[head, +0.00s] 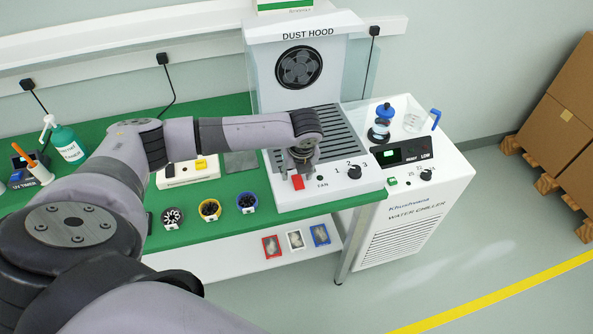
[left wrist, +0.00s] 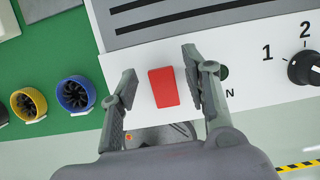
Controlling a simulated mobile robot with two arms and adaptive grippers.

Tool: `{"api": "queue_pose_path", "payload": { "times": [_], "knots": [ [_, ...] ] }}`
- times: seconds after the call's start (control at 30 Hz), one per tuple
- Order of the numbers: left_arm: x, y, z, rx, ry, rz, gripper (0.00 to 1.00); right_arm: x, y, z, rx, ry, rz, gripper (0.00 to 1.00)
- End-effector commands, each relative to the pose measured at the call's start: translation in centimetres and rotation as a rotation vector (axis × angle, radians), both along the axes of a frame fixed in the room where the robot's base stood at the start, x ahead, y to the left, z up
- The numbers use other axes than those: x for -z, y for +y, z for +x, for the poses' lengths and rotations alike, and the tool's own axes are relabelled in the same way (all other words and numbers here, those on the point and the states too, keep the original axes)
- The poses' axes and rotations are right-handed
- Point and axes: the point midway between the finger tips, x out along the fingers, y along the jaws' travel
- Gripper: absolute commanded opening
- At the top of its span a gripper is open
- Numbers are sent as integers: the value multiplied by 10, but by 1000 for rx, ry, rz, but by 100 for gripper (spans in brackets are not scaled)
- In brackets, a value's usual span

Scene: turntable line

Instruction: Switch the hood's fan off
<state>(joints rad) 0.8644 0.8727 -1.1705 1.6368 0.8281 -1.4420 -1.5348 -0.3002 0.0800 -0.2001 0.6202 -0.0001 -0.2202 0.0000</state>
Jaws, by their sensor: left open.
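The dust hood (head: 318,198) stands on the green bench, with its round dark fan (head: 299,67) in the back panel. A red rocker switch (head: 298,183) sits at the left of its white front panel. In the left wrist view the red switch (left wrist: 164,87) lies between the fingers. My left gripper (head: 300,165) points down over the switch, open and empty. I cannot tell whether it touches. A dark green lamp (head: 320,177) is right of the switch; a finger partly hides the "FAN" label in the wrist view. My right gripper is not in view.
A black knob (head: 354,173) marked 1, 2, 3 is on the same panel. The water chiller (head: 400,222) stands to the right with its own green switch and knob. Several small fan wheels (head: 210,209) lie on the bench to the left.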

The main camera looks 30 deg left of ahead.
Motion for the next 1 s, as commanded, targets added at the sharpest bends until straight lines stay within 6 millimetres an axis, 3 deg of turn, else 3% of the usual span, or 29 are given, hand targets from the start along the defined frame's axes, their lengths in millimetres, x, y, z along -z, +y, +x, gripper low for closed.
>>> {"api": "queue_pose_path", "payload": {
  "times": [0.27,0.7,1.0],
  "knots": [
    [-16,-4,-2,1,-2,-2,43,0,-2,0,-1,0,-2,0],
    [-98,-23,-19,1,-3,-1,43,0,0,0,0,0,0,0],
    [-115,-26,-23,0,0,0,43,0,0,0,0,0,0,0]
  ]
}}
